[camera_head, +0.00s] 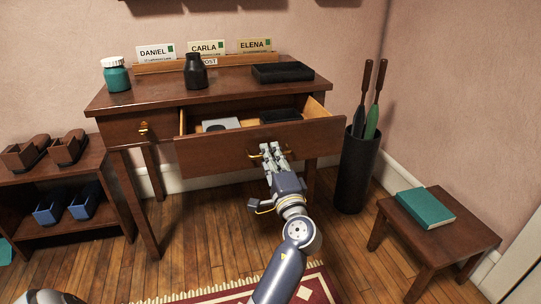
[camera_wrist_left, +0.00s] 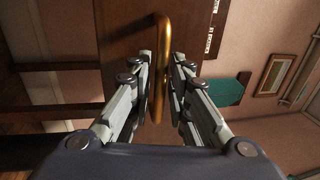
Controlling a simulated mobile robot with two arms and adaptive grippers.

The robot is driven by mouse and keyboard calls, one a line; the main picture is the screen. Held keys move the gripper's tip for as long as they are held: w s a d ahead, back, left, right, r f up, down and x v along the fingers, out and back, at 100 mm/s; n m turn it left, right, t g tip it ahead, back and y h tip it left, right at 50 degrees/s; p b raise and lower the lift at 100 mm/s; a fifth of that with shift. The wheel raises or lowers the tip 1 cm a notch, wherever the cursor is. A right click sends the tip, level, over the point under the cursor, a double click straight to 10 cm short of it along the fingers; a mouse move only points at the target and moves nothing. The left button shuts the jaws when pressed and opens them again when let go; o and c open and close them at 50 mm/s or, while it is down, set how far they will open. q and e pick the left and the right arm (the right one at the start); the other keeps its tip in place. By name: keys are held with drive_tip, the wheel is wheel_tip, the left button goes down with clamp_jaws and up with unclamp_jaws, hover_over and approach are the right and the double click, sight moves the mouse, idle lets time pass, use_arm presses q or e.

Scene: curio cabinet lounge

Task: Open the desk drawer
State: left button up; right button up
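The dark wooden desk (camera_head: 150,98) stands against the wall. Its wide drawer (camera_head: 215,152) is pulled out, and its pale inner side walls and contents show. A brass handle (camera_head: 254,156) is on the drawer front; it also shows upright in the left wrist view (camera_wrist_left: 162,40). My left gripper (camera_head: 268,150) is at this handle, in front of the drawer. In the left wrist view its fingers (camera_wrist_left: 163,75) lie close on both sides of the handle bar and look closed on it. My right gripper is not in view.
A grey-white item (camera_head: 221,125) and a dark item (camera_head: 281,116) lie in the drawer. A smaller shut drawer (camera_head: 125,130) is at left. A black umbrella stand (camera_head: 357,175) is close to the drawer's right. A low stool (camera_head: 460,235) holds a teal book (camera_head: 425,208). A shoe rack (camera_head: 45,230) stands left.

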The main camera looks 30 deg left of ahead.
use_arm(q)
drive_tip(key=v, duration=0.7)
drive_tip(key=shift+f, duration=0.1)
